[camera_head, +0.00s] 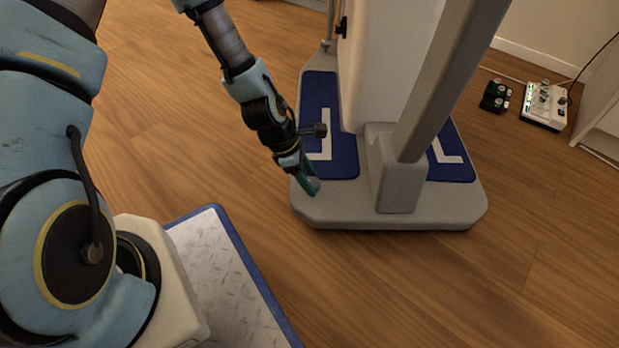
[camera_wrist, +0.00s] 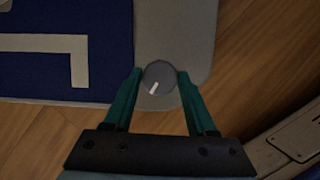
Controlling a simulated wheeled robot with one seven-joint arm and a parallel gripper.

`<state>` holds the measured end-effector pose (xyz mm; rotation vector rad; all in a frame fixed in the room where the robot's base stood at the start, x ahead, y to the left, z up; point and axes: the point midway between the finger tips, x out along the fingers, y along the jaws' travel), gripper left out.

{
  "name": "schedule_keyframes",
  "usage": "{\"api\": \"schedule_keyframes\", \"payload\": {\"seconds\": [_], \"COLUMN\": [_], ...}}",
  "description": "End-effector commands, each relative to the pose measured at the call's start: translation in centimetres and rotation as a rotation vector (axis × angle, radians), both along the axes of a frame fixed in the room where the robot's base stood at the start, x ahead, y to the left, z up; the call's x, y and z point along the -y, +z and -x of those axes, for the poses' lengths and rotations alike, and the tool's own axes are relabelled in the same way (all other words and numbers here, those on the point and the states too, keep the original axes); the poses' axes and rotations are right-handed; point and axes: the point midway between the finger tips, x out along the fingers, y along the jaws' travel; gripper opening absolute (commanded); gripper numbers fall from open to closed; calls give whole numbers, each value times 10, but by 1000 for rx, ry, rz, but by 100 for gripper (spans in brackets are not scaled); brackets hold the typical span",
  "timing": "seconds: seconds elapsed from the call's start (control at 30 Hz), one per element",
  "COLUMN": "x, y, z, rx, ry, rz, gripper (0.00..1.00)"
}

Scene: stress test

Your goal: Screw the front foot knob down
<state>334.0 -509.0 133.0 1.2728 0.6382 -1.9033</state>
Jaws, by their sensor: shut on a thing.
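A round grey foot knob (camera_wrist: 158,76) with a white pointer line sits at the front corner of the grey base plate (camera_head: 430,213). In the wrist view its pointer slants toward the lower left. My gripper (camera_head: 312,186) reaches down to that corner, and its teal fingers (camera_wrist: 158,84) are shut on the knob, one on each side. In the head view the fingers hide most of the knob. How far the knob is screwed down cannot be told.
Blue mats with white L marks (camera_head: 343,160) lie on the base plate. A grey post (camera_head: 440,90) and a white column (camera_head: 385,60) rise from it. A black pedal (camera_head: 496,96) and a white control box (camera_head: 545,104) lie at the right.

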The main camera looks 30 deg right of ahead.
Motion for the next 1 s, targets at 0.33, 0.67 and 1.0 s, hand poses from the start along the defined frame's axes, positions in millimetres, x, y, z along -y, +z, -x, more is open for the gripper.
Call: {"api": "schedule_keyframes", "payload": {"seconds": [0.33,0.67,1.0], "x": [0,1,2], "y": [2,6,5], "z": [1,0,-1], "rx": [-3,-4,-3], "ry": [-26,-218,-539], "rz": [-2,-3,-3], "gripper": [1,1,1]}}
